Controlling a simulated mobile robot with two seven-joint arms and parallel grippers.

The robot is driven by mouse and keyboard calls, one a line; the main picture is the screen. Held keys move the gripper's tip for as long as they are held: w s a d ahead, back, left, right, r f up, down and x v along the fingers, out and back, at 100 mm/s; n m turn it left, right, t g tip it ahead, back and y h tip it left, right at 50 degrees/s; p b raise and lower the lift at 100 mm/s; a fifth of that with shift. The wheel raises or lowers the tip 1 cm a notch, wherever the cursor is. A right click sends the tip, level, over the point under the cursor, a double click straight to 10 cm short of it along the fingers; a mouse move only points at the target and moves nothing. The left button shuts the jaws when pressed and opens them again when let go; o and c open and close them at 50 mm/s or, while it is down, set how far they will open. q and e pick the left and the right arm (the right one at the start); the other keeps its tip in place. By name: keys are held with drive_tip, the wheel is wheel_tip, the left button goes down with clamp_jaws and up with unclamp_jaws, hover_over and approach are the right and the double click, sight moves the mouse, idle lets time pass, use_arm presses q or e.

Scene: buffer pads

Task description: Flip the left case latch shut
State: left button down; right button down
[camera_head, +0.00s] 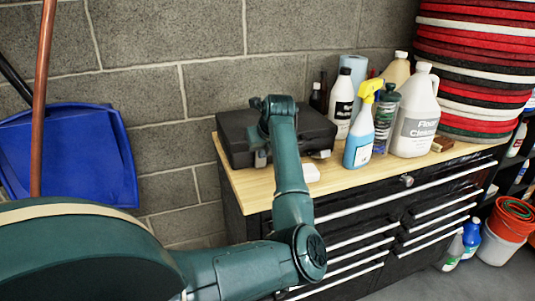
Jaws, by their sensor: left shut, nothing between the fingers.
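A black case (235,136) lies closed on the wooden top of a tool cabinet, against the block wall. My left arm reaches over it, and my left gripper (260,159) points down at the left part of the case's front face. The gripper is shut with nothing in it. The left latch is hidden behind the gripper or too small to make out, so I cannot tell its position or whether it is touched. My right gripper is out of view.
A small white block (312,173) lies on the bench top (262,190) before the case. A blue spray bottle (358,145), a white jug (415,125) and other bottles crowd the case's right side. Stacked red pads (475,70) stand at right. The front-left bench top is clear.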

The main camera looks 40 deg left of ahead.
use_arm(q)
drive_tip(key=shift+r, duration=0.2)
drive_tip(key=shift+r+p, duration=0.35)
drive_tip(key=shift+r, duration=0.3)
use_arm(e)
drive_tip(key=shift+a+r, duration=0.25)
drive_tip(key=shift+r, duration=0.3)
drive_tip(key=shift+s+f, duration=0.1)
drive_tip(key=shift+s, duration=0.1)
